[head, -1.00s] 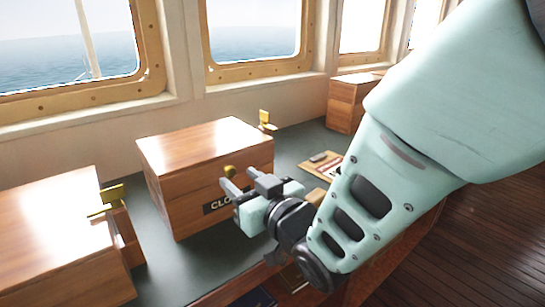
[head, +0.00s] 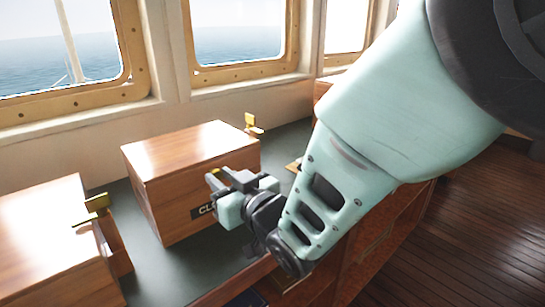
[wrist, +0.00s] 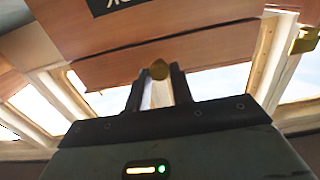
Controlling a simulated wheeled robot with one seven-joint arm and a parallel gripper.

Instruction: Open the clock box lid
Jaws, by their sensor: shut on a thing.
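The clock box (head: 165,208) is a wooden box with a dark label (head: 203,211) on its front, partly hidden by my gripper. Its lid (head: 185,148) looks shut in the head view. A small brass knob (wrist: 159,70) on the lid's front shows between my fingers in the wrist view. My gripper (head: 212,178) is at the front of the box, with its fingers shut on the knob. The wrist view shows the box upside down, with the label at the top and the lid's front edge (wrist: 215,57) below.
Another wooden box (head: 50,235) stands at the left with a brass piece (head: 97,202) by its side. Another brass piece (head: 252,122) stands behind the clock box. The dark green counter (head: 165,268) has bare room in front. Windows line the wall behind.

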